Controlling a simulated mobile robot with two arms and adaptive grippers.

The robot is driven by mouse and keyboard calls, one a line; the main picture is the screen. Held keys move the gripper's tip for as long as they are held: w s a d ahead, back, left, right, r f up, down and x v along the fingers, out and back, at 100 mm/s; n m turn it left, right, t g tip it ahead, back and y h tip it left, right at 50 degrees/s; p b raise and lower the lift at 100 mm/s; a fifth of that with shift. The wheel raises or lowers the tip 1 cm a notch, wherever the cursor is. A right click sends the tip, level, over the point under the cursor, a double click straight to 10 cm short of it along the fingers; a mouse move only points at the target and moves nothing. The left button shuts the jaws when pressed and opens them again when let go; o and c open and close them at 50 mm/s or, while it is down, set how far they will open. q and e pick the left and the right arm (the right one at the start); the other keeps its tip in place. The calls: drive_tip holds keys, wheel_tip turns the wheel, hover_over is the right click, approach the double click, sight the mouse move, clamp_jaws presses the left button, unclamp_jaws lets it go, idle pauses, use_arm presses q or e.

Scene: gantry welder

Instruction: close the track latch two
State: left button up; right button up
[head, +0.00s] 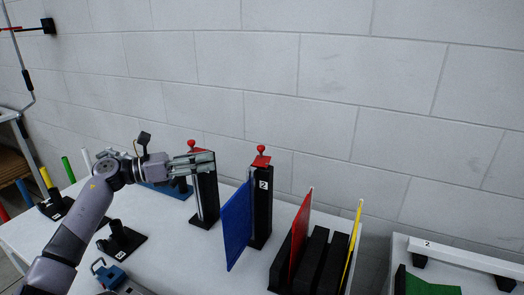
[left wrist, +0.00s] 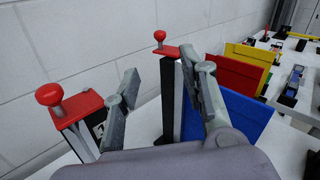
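Track latch two is a black upright post (head: 261,215) with a "2" label and a red top with a round red knob (head: 261,150). In the left wrist view its red knob (left wrist: 159,36) and post show beyond and between my fingers. A similar black post (head: 206,197) with a red top stands to its left, and its knob shows close by in the left wrist view (left wrist: 49,94). My left gripper (head: 208,162) is open and empty, in front of that left post's top and apart from latch two. My right gripper is in neither view.
A blue panel (head: 237,226) stands close beside latch two's post. Red (head: 301,232) and yellow (head: 353,243) panels stand in a black rack to the right. Coloured pegs (head: 68,170) and black fixtures (head: 122,241) occupy the table's left. A wall is behind.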

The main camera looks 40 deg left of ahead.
sight(261, 150)
use_arm(q)
drive_tip(key=p+x, duration=0.4)
drive_tip(key=x, duration=1.1)
drive_tip(key=shift+w+r, duration=0.1)
drive_tip(key=shift+w+d, duration=0.3)
drive_tip(key=shift+w, duration=0.2)
clamp_jaws()
